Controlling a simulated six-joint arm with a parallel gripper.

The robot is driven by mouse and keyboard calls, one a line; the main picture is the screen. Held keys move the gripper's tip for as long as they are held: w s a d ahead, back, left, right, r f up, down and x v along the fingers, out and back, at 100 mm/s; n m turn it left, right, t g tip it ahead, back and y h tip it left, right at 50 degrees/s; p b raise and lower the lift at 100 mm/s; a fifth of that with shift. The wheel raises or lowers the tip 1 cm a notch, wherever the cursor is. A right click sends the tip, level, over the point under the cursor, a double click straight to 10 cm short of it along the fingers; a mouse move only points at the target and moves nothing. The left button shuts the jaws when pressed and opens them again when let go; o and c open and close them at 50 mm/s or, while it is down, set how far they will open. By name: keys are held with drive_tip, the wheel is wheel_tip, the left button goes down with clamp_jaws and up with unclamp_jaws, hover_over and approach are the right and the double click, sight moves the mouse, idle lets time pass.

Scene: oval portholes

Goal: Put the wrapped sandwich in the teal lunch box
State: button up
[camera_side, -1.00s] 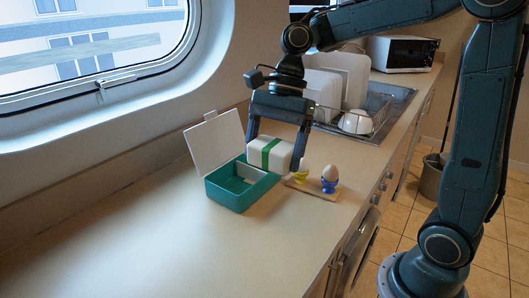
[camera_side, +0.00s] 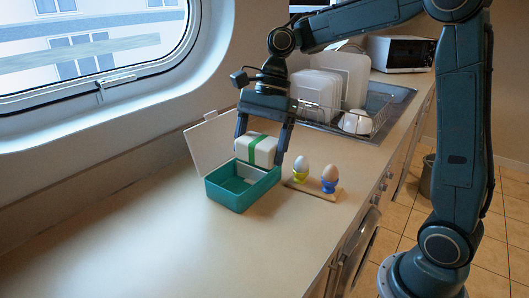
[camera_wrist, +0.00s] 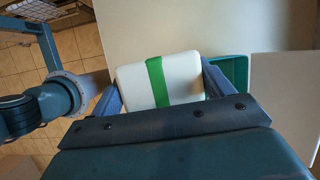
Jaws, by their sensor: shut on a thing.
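The wrapped sandwich (camera_side: 250,150) is a white block with a green band around it. My gripper (camera_side: 260,153) is shut on it, one finger at each end, and holds it above the back part of the teal lunch box (camera_side: 232,198). In the wrist view the sandwich (camera_wrist: 171,78) lies between my gripper's fingers (camera_wrist: 165,82), with part of the teal box (camera_wrist: 238,72) at its right. The box stands open on the counter, its pale lid (camera_side: 207,143) raised at the back. The sandwich and my gripper hide part of the box's far side.
A dish rack (camera_side: 340,110) with white dishes is behind. The counter (camera_side: 130,230) in front and left is clear.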

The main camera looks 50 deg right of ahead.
hover_over(237, 192)
wheel_tip(237, 192, down, 7)
drive_tip(key=shift+m, duration=0.3)
drive_tip(key=shift+f, duration=0.15)
drive_tip(key=shift+f, duration=1.95)
drive_tip(key=shift+f, duration=0.1)
drive_tip(key=shift+f, duration=1.9)
drive_tip(key=shift+f, duration=0.6)
drive_tip(key=o, duration=0.8)
drive_tip(key=shift+c, duration=0.2)
